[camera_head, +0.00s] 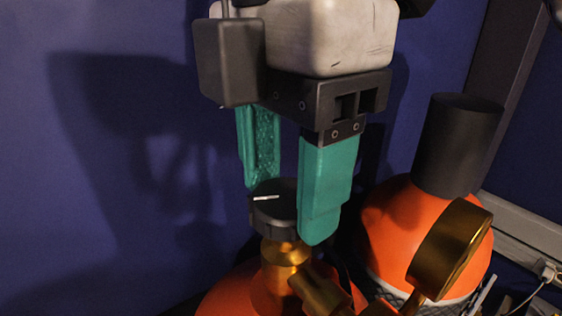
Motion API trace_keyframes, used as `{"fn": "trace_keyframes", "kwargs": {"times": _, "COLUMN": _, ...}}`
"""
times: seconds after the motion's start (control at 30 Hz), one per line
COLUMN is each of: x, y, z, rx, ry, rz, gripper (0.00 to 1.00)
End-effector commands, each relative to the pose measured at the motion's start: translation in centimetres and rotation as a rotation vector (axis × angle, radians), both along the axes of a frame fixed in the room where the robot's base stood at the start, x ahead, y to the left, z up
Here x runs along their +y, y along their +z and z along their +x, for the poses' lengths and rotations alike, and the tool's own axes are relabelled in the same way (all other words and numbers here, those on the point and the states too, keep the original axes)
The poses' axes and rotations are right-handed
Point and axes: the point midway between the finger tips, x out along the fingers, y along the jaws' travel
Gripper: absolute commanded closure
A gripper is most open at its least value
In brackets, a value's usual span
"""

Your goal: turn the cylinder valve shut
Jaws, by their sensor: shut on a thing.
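The cylinder valve's black round handwheel (273,215), with a white line mark on its top, sits on a brass valve body (284,255). This tops an orange cylinder (232,295) at the bottom of the view. My gripper (284,207) points down over it with two teal fingers. The fingers are shut on the handwheel, one at its far left side and one at its near right side. The near finger hides the right part of the handwheel. The white mark runs roughly left to right.
A second orange cylinder (400,225) with a black cap (457,145) stands close on the right. A brass round fitting (450,247) sticks up just right of the valve. A dark blue wall (110,180) is behind; the space left of the handwheel is clear.

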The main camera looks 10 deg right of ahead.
Motion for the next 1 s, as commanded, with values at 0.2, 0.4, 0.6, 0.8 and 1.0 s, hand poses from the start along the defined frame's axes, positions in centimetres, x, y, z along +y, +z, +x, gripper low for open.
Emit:
{"fn": "trace_keyframes", "kwargs": {"times": 0.2, "x": -0.01, "y": -0.04, "z": 0.01, "rx": 0.0, "ry": -0.207, "rz": 0.0, "gripper": 0.74}}
{"fn": "trace_keyframes", "kwargs": {"times": 0.4, "x": -0.02, "y": -0.04, "z": 0.0, "rx": -0.001, "ry": -0.397, "rz": 0.0, "gripper": 0.74}}
{"fn": "trace_keyframes", "kwargs": {"times": 0.6, "x": -0.04, "y": -0.04, "z": -0.01, "rx": -0.001, "ry": -0.588, "rz": 0.0, "gripper": 0.74}}
{"fn": "trace_keyframes", "kwargs": {"times": 0.8, "x": -0.02, "y": -0.04, "z": -0.02, "rx": -0.001, "ry": -0.77, "rz": -0.001, "gripper": 0.74}}
{"fn": "trace_keyframes", "kwargs": {"times": 1.0, "x": -0.02, "y": -0.06, "z": -0.03, "rx": 0.0, "ry": -0.924, "rz": -0.001, "gripper": 0.74}}
